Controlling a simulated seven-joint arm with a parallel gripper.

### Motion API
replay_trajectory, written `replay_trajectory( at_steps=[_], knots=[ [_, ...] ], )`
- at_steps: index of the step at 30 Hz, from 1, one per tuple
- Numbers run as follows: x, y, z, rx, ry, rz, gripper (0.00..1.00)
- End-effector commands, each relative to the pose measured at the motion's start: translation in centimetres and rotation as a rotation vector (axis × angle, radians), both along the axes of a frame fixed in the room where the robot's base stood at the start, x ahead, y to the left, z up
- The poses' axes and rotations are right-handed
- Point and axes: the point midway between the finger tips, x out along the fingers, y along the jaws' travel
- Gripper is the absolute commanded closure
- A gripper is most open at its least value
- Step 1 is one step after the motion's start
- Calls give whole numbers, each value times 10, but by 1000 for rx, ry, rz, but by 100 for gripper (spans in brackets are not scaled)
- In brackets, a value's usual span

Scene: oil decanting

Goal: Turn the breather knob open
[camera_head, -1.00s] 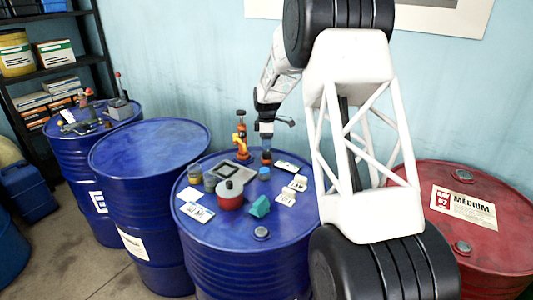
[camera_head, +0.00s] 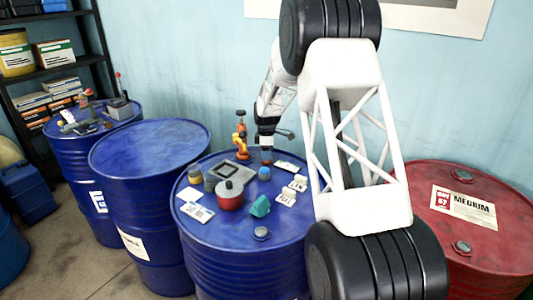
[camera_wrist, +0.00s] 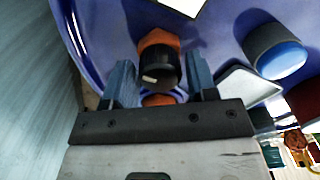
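The breather knob (camera_wrist: 158,72) is black with a pale mark and sits on an orange body in the wrist view. My gripper (camera_wrist: 162,80) is open, with one blue-grey finger on each side of the knob and narrow gaps between. In the head view my gripper (camera_head: 267,140) points down over the back of the middle blue drum (camera_head: 240,240).
An orange-and-black fitting (camera_head: 241,138) stands close to the left of my gripper. A red drum (camera_head: 480,205) stands at right.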

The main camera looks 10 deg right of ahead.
Motion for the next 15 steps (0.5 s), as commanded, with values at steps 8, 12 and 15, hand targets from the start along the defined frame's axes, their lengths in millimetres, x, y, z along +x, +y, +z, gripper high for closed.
replay_trajectory(
  at_steps=[8, 12, 15],
  knots=[
    [0, 0, 0, 0, 0, 0, 82],
    [0, 0, 0, 0, 0, -7, 82],
    [0, 0, 0, 0, 1, -22, 82]
  ],
)
